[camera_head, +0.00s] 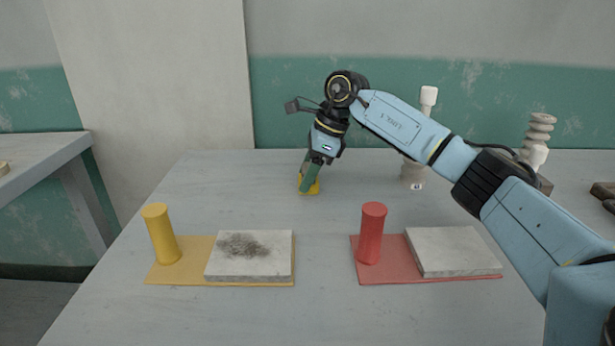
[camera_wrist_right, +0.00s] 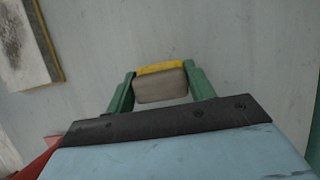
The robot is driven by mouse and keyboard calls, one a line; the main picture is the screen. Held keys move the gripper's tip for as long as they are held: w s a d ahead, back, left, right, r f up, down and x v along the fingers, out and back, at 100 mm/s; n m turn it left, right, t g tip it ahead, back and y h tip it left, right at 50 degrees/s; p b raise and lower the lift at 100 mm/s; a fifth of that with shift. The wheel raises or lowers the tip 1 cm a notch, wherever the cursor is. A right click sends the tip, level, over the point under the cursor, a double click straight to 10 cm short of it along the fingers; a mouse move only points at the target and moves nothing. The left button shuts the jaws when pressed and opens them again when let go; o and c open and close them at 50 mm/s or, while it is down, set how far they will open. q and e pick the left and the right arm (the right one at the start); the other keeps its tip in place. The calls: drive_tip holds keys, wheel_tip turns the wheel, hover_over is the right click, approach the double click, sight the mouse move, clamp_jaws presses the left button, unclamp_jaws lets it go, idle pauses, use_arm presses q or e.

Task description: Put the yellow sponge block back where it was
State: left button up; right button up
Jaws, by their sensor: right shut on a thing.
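My right gripper (camera_head: 310,176) is over the back middle of the table, pointing down, with its green fingers shut on the yellow sponge block (camera_head: 313,188). In the right wrist view the sponge block (camera_wrist_right: 160,69) sits between the two fingertips (camera_wrist_right: 160,88), with a yellow edge and a grey-brown face showing. I cannot tell whether the block touches the table or hangs just above it. A yellow mat (camera_head: 170,273) lies in front of it, with a yellow cylinder (camera_head: 160,235) and a grey slab (camera_head: 272,262) bearing a dark smudge of crumbs. My left gripper is out of view.
A red mat (camera_head: 385,274) at right bears a red cylinder (camera_head: 371,234) and a clean grey slab (camera_head: 455,252). Behind my right arm stand a pale post (camera_head: 428,97) and a ribbed stack (camera_head: 538,130). The tabletop (camera_head: 225,185) left of the gripper is bare.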

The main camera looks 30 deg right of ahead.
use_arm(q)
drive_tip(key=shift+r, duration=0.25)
use_arm(e)
drive_tip(key=shift+f, duration=0.1)
drive_tip(key=shift+f, duration=0.1)
drive_tip(key=o, duration=1)
drive_tip(key=shift+c, duration=0.2)
drive_tip(key=shift+r, duration=0.4)
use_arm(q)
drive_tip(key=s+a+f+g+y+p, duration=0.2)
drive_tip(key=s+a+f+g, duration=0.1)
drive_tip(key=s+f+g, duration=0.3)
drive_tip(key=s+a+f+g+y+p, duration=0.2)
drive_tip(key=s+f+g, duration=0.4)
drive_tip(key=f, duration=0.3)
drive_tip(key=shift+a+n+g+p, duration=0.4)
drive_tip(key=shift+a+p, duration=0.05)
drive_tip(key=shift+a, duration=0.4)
use_arm(e)
drive_tip(key=v, duration=1.1)
drive_tip(key=shift+r, duration=0.2)
